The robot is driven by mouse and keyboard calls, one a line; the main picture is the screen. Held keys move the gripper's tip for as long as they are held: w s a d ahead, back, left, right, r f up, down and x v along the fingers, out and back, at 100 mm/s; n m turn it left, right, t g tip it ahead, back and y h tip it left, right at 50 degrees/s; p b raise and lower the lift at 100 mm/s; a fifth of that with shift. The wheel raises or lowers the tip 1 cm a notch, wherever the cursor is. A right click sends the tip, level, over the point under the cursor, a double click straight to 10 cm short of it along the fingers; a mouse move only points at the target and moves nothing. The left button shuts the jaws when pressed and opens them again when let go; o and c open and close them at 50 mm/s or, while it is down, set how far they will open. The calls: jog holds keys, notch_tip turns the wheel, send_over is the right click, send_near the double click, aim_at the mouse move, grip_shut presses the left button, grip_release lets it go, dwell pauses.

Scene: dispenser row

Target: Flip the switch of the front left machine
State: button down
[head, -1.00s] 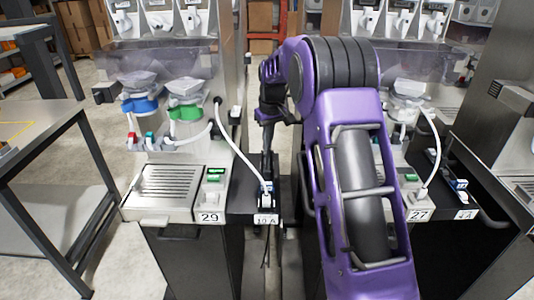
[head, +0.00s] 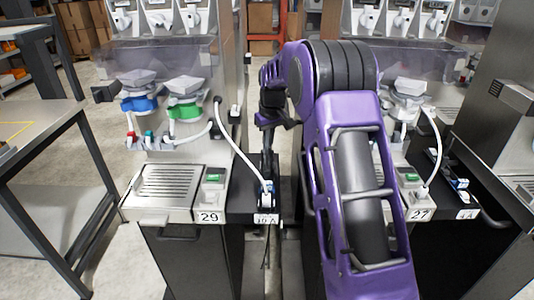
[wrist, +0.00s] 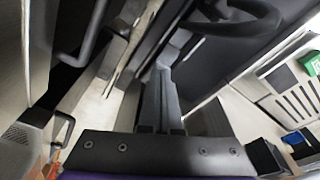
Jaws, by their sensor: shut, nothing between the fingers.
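The front left machine, with label 29 (head: 209,217), has a slotted drip tray (head: 170,181) and a small panel with a green switch (head: 213,178). Whether the switch is on or off is too small to tell. Beside it, a black strip labelled 10 A (head: 266,219) carries a blue and white plug (head: 267,188) with a white cable. My gripper (head: 267,150) hangs to the right of machine 29, above the gap between the machines, apart from the green switch. In the wrist view its dark fingers (wrist: 160,103) are together and empty.
A white cable (head: 235,145) loops down close to my gripper. Machine 27 (head: 421,214) stands to the right, partly behind my purple arm. A metal table (head: 45,140) stands at the left, with floor between it and machine 29.

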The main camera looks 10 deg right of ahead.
notch_tip(320, 180, up, 5)
jog(key=p, duration=0.4)
notch_tip(320, 180, up, 2)
dwell(0.5)
